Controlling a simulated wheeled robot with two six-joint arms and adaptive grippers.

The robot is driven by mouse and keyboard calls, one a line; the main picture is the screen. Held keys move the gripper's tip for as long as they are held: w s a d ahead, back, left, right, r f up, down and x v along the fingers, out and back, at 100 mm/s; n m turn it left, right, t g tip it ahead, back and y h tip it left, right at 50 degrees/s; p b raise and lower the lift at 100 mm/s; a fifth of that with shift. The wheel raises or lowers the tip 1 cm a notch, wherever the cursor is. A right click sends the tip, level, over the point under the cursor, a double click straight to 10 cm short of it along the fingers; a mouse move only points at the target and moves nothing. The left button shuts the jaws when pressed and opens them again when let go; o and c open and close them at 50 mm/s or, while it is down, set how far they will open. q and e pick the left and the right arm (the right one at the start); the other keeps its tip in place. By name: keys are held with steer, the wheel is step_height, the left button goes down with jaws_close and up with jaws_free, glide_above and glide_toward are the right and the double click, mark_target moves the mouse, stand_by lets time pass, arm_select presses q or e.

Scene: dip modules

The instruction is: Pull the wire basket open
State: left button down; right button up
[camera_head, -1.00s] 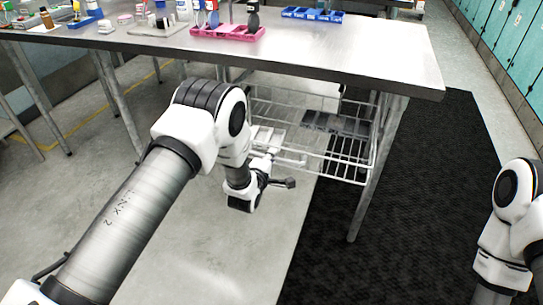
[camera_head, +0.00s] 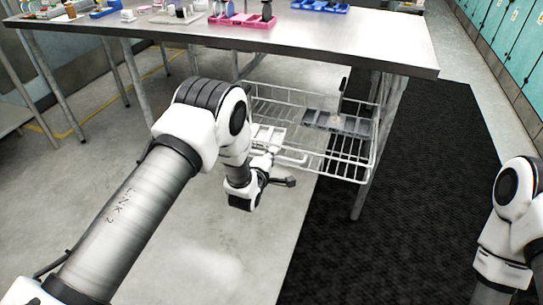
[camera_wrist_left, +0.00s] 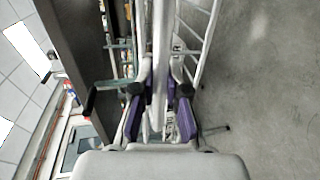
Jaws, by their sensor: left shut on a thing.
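The white wire basket (camera_head: 325,167) hangs under the steel table (camera_head: 350,40) in the head view and sticks out from beneath its front edge. My left gripper (camera_head: 270,158) is at the basket's front, low and left of its middle. In the left wrist view, the purple-padded fingers of this gripper (camera_wrist_left: 160,112) are shut on a white bar, the basket's handle (camera_wrist_left: 160,60). Wire rungs of the basket show just right of the fingers. My left forearm and wrist hide part of the basket's left side. My right gripper is out of view; only its arm shows at the right edge.
A dark grey tray (camera_head: 338,123) and a white item (camera_head: 268,136) lie in the basket. A pink rack (camera_head: 240,21) and a blue tray (camera_head: 320,6) stand on the table. A black mat (camera_head: 430,200) covers the floor to the right.

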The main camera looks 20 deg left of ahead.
arm_select(q)
steer(key=c, duration=1.2)
jaws_free()
steer(key=v, duration=1.2)
steer(key=shift+d, duration=0.1)
steer(key=shift+f, duration=0.1)
